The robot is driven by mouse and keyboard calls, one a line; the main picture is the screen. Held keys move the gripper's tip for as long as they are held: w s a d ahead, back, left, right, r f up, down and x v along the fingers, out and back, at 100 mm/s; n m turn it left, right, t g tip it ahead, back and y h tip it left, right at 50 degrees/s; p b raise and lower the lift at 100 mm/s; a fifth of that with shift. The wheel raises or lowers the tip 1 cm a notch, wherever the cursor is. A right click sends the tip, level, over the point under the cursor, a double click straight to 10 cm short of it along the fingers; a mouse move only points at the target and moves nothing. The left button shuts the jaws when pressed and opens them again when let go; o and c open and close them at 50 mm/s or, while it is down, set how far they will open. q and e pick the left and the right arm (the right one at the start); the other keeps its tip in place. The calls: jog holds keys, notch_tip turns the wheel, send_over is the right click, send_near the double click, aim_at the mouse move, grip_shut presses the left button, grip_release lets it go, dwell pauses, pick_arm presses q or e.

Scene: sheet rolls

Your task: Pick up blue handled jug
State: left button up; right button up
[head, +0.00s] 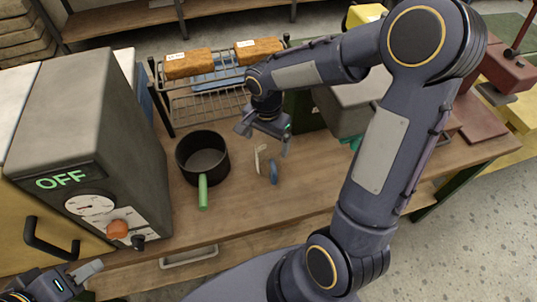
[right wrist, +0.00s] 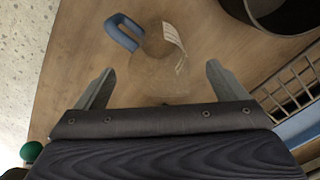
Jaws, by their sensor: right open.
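The jug is clear, with a blue handle (head: 273,172) and a pale strip on its side; it stands on the wooden worktop (head: 300,190). In the right wrist view the clear jug (right wrist: 160,75) lies between and beyond my finger tips, its blue handle (right wrist: 125,32) pointing to the upper left. My right gripper (head: 263,140) is open and empty, above and just behind the jug; its two fingers (right wrist: 160,82) show spread apart in the right wrist view. My left gripper (head: 86,281) is at the lower left corner, far from the jug and partly cut off.
A black pot (head: 203,155) with a green handle stands left of the jug. A wire rack (head: 205,100) with brown-orange blocks is behind it. A grey box marked OFF (head: 90,130) stands at the left. Bare worktop lies in front of the jug.

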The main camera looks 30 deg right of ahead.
jog(key=f, duration=0.5)
jog(key=f+p, duration=0.1)
jog(key=f, duration=0.2)
jog(key=shift+d, duration=0.25)
jog(key=c, duration=1.1)
jog(key=shift+r, duration=0.1)
